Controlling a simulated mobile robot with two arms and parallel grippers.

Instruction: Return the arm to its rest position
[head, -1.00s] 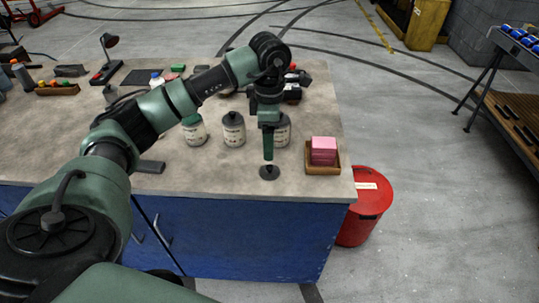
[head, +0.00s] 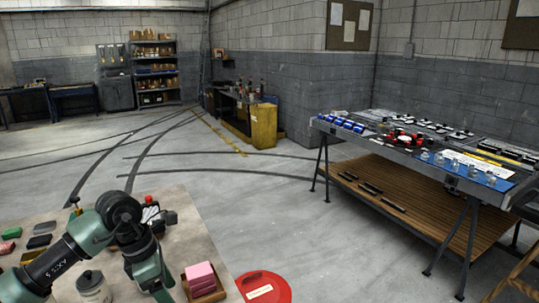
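My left arm (head: 90,235) comes in from the lower left, over the workbench (head: 195,240). It bends at a dark joint and hangs down toward the bench top. My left gripper (head: 162,292) is at the bottom edge of the head view, left of a wooden tray with pink blocks (head: 201,278). Its fingertips are cut off or too small to read, so I cannot tell whether it is open or shut. My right arm and gripper are not in view.
A grey-lidded jar (head: 92,285) stands left of the gripper. A red bin (head: 264,288) stands on the floor beyond the bench's right edge. A long table with parts (head: 440,150) stands at the right. Open floor (head: 300,215) lies between.

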